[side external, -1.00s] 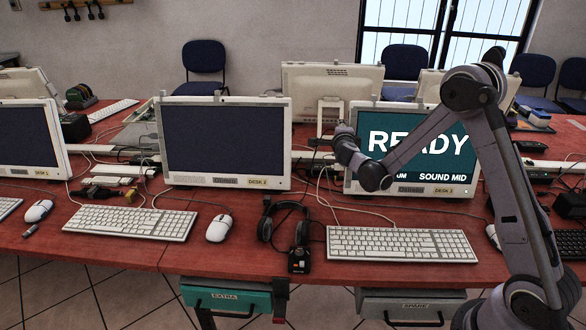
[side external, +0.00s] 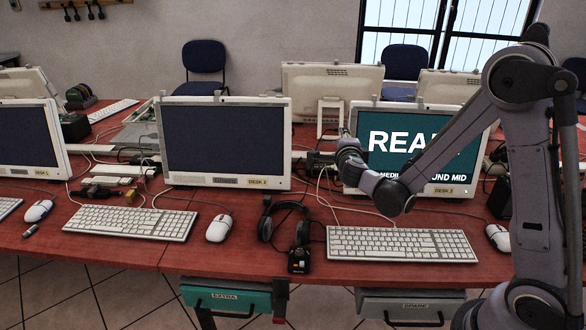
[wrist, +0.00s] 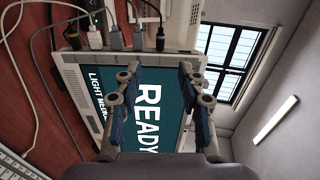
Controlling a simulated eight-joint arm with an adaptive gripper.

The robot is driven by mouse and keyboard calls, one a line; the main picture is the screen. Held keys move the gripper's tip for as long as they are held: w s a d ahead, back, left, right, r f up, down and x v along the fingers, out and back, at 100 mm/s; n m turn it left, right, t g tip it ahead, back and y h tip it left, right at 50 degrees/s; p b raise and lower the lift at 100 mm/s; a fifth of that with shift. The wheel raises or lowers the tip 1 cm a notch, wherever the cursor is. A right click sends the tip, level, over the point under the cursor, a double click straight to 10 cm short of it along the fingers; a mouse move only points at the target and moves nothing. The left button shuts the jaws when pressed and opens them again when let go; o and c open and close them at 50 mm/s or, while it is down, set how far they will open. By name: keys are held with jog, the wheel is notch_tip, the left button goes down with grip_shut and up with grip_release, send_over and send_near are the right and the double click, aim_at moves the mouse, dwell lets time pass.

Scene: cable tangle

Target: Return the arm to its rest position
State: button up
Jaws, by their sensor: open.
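My gripper (side external: 346,148) is at the left edge of the DESK 3 monitor (side external: 405,180) in the side view, pointing toward the back of the table. In the wrist view my gripper (wrist: 160,68) has its two fingers spread apart with nothing between them. The monitor's lit READY screen (wrist: 145,110) shows behind and between the fingers. My arm arches down from the right and covers part of the screen in the side view. Whether the fingertips touch anything is hidden there.
Plugs and cables (wrist: 115,35) run into the monitor's edge near my fingers. A headset (side external: 285,222), a small black box (side external: 298,260), a keyboard (side external: 400,244) and a mouse (side external: 498,237) lie on the red table. The DESK 2 monitor (side external: 225,140) stands to the left.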

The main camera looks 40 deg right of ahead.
jog(key=s+a+n+g+y, duration=0.2)
jog(key=s+a+n+y, duration=0.3)
jog(key=s+a+n, duration=0.3)
jog(key=s+a+n+g+y, duration=0.1)
jog(key=s+a+n+y, duration=0.4)
jog(key=s+n, duration=0.9)
jog(key=a+n, duration=0.3)
jog(key=n, duration=0.1)
jog(key=shift+n+g+y, duration=0.4)
jog(key=shift+r, duration=0.1)
